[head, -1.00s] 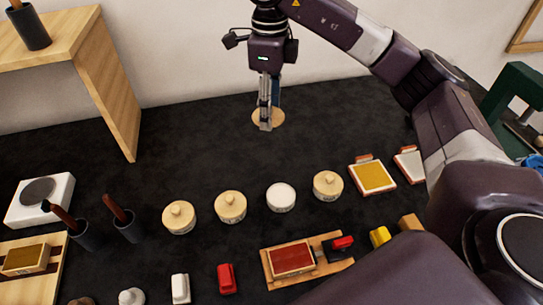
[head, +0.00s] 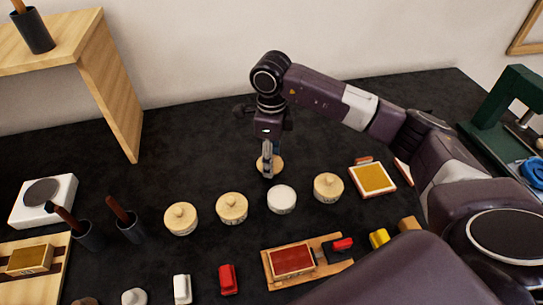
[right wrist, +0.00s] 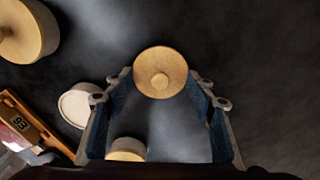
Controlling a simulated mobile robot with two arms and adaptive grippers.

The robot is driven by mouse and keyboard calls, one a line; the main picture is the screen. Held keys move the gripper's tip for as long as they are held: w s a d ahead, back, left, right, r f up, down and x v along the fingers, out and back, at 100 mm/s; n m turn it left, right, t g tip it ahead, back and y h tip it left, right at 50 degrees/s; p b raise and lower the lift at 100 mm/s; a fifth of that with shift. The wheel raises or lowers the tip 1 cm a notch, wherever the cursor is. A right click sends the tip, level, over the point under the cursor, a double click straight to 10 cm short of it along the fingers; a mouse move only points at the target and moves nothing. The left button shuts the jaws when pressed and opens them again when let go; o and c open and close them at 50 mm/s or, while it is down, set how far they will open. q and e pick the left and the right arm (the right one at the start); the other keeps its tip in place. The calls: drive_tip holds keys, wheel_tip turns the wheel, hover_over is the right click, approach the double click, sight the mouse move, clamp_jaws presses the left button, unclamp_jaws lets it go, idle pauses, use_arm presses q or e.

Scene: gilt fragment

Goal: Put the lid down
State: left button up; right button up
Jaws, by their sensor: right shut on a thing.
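A round pale wooden lid with a knob (right wrist: 160,73) is at the fingertips of my right gripper (head: 268,172), which is shut on it. The lid also shows in the head view (head: 277,163), partly hidden by the fingers, just behind the jar with the white top (head: 282,200). That jar has no wooden lid on it and also shows in the right wrist view (right wrist: 78,106). The lid is apart from the jar; I cannot tell its exact height above the table. My left gripper is not in view.
Lidded jars (head: 231,208) (head: 328,187) (head: 181,219) stand in a row beside the white-topped jar. An ochre pad (head: 373,179) lies to the right. A red pad (head: 291,260) is in front. The dark table (head: 190,140) is clear behind the jars.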

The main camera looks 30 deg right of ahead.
drive_tip(key=shift+f, duration=0.25)
drive_tip(key=o, duration=0.7)
drive_tip(key=shift+r, duration=0.1)
drive_tip(key=shift+o, duration=1.2)
drive_tip(key=shift+r, duration=0.2)
drive_tip(key=shift+w+r, duration=0.1)
drive_tip(key=shift+r, duration=0.2)
wheel_tip(320, 180, up, 11)
drive_tip(key=b, duration=0.2)
drive_tip(key=shift+r, duration=0.2)
